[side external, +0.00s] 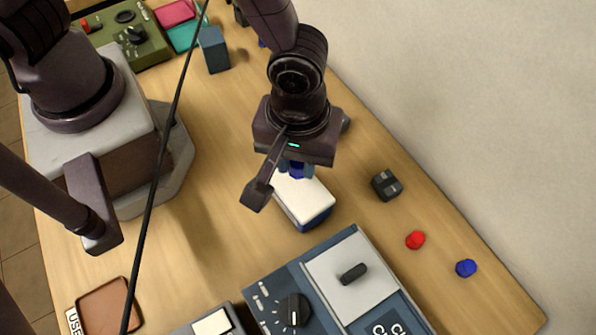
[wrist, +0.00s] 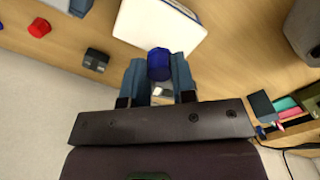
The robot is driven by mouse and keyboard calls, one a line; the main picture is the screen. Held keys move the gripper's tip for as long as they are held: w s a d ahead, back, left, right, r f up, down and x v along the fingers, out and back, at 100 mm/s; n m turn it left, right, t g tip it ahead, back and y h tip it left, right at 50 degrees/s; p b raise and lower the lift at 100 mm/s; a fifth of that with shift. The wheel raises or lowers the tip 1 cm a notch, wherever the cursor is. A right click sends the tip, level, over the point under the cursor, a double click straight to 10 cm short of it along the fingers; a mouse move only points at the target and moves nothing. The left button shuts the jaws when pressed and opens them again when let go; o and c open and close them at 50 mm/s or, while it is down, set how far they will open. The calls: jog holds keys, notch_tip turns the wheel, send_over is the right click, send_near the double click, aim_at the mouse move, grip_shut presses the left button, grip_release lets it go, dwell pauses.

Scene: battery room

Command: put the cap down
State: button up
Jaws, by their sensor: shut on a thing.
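My gripper (side external: 296,172) points down and is shut on a blue cap (side external: 297,168). In the wrist view the cap (wrist: 159,65) sits between the two blue-grey fingers (wrist: 160,72). The gripper holds it over or close to a white box with a blue lower edge (side external: 307,203), which also shows in the wrist view (wrist: 150,28). I cannot tell whether the cap touches the box. A second blue cap (side external: 466,268) and a red cap (side external: 415,240) stand loose on the table at the right. The red cap also shows in the wrist view (wrist: 39,28).
A small dark block (side external: 386,185) lies right of the box. A blue-grey panel with a knob and lever (side external: 353,240) stands in front of it. A brown tray (side external: 107,302) is at lower left. A blue-grey block (side external: 214,50) stands behind. Bare table (side external: 200,245) lies left of the panel.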

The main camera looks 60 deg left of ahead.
aim_at(298, 186)
jog(key=shift+f, duration=2.15)
jog(key=o, duration=0.9)
jog(key=shift+f, duration=0.15)
notch_tip(298, 186, up, 12)
jog(key=shift+r, duration=0.25)
jog(key=w+a+r+m+t+h, duration=0.1)
jog(key=w+a+r+m+t, duration=0.2)
jog(key=a+r, duration=0.9)
jog(key=s+a+r+m+t, duration=0.1)
jog(key=s+a+m, duration=0.1)
jog(key=a, duration=0.1)
jog(key=s+a+r+m, duration=0.1)
jog(key=a+m, duration=0.1)
jog(key=a, duration=0.2)
jog(key=s+a+r+m+t+y, duration=0.1)
jog(key=s+a+r+m, duration=0.1)
jog(key=a, duration=0.2)
jog(key=shift+s+r+t, duration=0.1)
jog(key=shift+s+t, duration=0.2)
jog(key=shift+s, duration=0.05)
